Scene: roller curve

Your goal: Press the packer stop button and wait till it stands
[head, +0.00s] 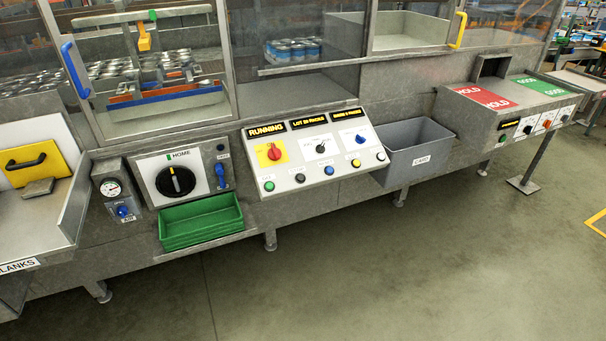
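The packer control panel (315,157) is a sloped light-grey box in the middle of the head view. Its left display (266,130) reads RUNNING. Below it is a red knob (274,152) on a yellow plate. Neither of my grippers is in view.
Left of the panel are a HOME dial box (176,181), a pressure gauge (111,188) and a green tray (200,222). A grey bin (415,150) hangs to the right, then a HOLD/GOOD table (487,97). Cans (292,50) stand behind glass. The floor in front is clear.

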